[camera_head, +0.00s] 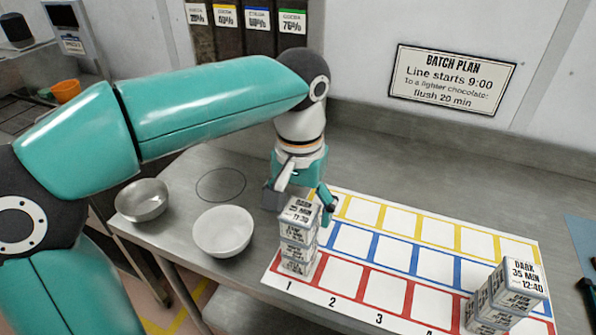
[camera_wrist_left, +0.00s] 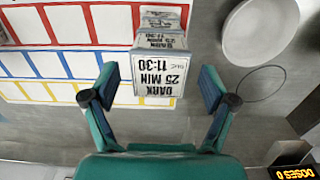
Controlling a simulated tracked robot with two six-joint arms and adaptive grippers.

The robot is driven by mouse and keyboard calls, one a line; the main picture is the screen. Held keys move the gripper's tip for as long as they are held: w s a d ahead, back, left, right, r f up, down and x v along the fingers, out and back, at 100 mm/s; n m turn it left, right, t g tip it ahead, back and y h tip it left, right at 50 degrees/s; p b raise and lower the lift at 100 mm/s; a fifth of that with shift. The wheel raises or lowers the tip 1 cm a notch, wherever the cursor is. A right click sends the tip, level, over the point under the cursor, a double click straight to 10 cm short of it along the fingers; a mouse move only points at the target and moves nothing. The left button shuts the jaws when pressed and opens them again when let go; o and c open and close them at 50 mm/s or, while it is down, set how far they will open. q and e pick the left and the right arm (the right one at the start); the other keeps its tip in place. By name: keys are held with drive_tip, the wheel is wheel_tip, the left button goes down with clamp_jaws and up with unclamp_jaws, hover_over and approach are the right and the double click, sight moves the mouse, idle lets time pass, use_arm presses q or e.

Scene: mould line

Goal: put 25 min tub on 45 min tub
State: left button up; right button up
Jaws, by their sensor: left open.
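The 25 min tub (camera_wrist_left: 155,72) is a white, boxy tub whose label reads DARK 25 MIN 11:30, upside down in the left wrist view. In the head view it tops a stack (camera_head: 298,235) of several tubs at column 1 of the mat. My left gripper (camera_head: 302,193) is open above this stack, one finger on either side of the top tub, not closed on it. A second stack (camera_head: 490,305) stands at the mat's right end, its top tub (camera_head: 520,280) reading DARK 35 MIN 12:40. I cannot make out a 45 min label. My right gripper is not in view.
The white mat (camera_head: 325,298) has rows of red, blue and yellow squares, mostly bare between the stacks. A white bowl (camera_head: 222,231) and a metal bowl (camera_head: 142,200) stand left of it. A batch plan sign (camera_head: 452,78) hangs on the wall.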

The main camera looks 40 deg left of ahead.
sight(299, 212)
use_arm(q)
wheel_tip(299, 212, up, 9)
drive_tip(key=shift+p, duration=0.8)
